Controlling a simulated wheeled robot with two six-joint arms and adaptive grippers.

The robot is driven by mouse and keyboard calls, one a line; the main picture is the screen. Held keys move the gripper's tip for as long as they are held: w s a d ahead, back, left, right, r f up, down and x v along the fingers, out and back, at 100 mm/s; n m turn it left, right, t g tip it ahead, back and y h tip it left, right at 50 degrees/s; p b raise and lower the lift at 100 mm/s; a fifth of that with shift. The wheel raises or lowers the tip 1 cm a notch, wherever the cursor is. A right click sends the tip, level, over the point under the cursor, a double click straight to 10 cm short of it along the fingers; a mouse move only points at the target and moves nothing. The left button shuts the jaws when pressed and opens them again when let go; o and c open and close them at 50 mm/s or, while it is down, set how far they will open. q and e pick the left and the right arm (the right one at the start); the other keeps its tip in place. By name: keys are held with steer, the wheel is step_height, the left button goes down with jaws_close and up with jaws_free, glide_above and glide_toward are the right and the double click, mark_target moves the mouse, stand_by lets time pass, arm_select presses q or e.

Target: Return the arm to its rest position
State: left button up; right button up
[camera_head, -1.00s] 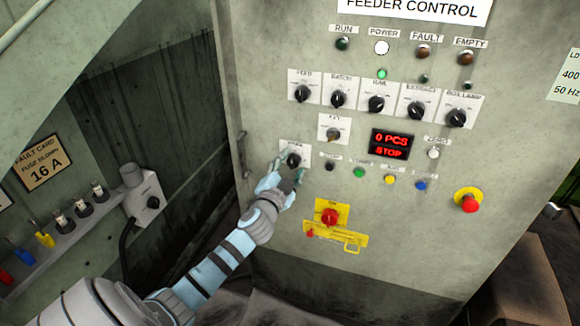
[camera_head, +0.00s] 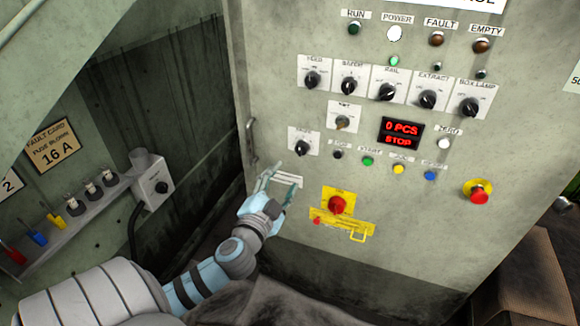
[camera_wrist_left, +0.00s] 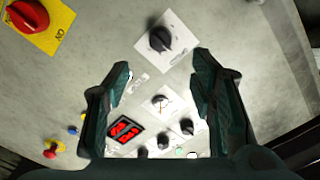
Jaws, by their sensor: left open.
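My left gripper (camera_head: 280,182) is open and empty in front of the feeder control panel (camera_head: 255,70). In the head view it is below and left of a black rotary knob (camera_head: 303,147) on a white plate. In the left wrist view the two fingers of the left gripper (camera_wrist_left: 165,85) stand apart with nothing between them, and the knob (camera_wrist_left: 160,40) shows beyond the fingertips, clear of them. My left arm comes in from the lower left. My right gripper is not in view.
A red rotary switch (camera_head: 337,204) on a yellow plate is right of the gripper. A red emergency button (camera_head: 479,192) is farther right. A row of selector knobs is above, with a red display (camera_head: 401,133). A fuse shelf (camera_head: 75,225) and grey switch box (camera_head: 152,186) stand left.

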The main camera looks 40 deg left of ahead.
arm_select(q)
steer(key=s+a+f+g+h+p, duration=0.15)
steer(key=s+f+g, duration=0.3)
steer(key=f, duration=0.95)
steer(key=s+a+f+g+p, duration=0.1)
steer(key=s+a+f+g, duration=0.3)
steer(key=f, duration=1.1)
steer(key=s+d+f+n+g+h+p, duration=0.1)
steer(key=s+d+f+g, duration=0.15)
steer(key=s+f, duration=0.4)
steer(key=s+d+f+n+g+h+p, duration=0.15)
steer(key=s+d+f, duration=0.25)
steer(key=s, duration=0.5)
steer(key=s+d+f+n+g+p, duration=0.1)
steer(key=s+d+f, duration=0.1)
steer(key=s+d, duration=0.3)
steer(key=s+d+f+n+g+h+p, duration=0.1)
steer(key=s+d+g+p, duration=0.1)
steer(key=s+d, duration=0.3)
steer(key=s, duration=0.4)
steer(key=shift+s+d+f, duration=0.25)
steer(key=shift+s+f, duration=0.1)
steer(key=shift+s, duration=0.05)
